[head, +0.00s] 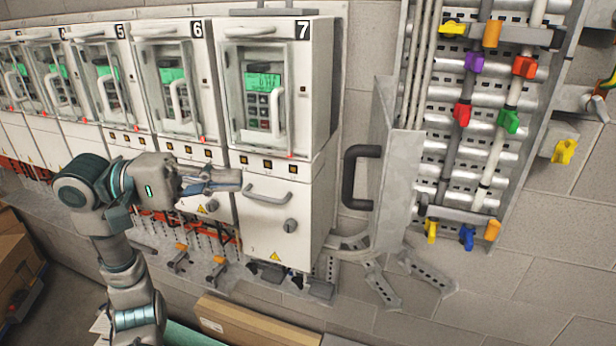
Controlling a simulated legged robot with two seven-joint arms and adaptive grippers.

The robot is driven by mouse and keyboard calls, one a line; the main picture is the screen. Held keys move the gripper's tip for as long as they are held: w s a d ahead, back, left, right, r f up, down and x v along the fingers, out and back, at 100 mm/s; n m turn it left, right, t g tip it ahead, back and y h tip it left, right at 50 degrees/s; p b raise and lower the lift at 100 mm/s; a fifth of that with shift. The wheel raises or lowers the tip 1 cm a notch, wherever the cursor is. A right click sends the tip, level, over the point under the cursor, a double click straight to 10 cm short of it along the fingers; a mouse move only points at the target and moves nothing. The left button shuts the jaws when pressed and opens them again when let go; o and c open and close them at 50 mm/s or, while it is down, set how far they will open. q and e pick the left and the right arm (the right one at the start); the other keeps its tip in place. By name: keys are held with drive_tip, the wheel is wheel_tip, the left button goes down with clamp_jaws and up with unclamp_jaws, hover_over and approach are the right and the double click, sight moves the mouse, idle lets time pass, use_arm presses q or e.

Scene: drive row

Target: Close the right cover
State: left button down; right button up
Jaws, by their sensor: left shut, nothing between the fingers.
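A grey metal cover (401,190) with a black handle (360,178) stands out from the wall, between cabinet 7 and the pipe rack. It appears swung open, edge toward me; what lies behind it is partly hidden. My left gripper (238,181) is shut and empty, in front of the lower fronts of cabinets 6 and 7. It points right and is well to the left of the handle, apart from it. My right gripper is not in view.
Cabinet 7 (315,185) stands between my left gripper and the cover. The pipe rack (480,130) with coloured valve handles is on the right. Slotted metal brackets (382,284) lie below the cover. Cardboard boxes (255,322) are at the bottom. The wall at lower right is clear.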

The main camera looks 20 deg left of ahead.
use_arm(q)
drive_tip(key=p, duration=0.3)
approach(371, 150)
drive_tip(key=w+d+f, duration=0.3)
drive_tip(key=f, duration=0.2)
drive_tip(key=shift+s+d+f, duration=0.1)
drive_tip(key=shift+s+f, duration=0.05)
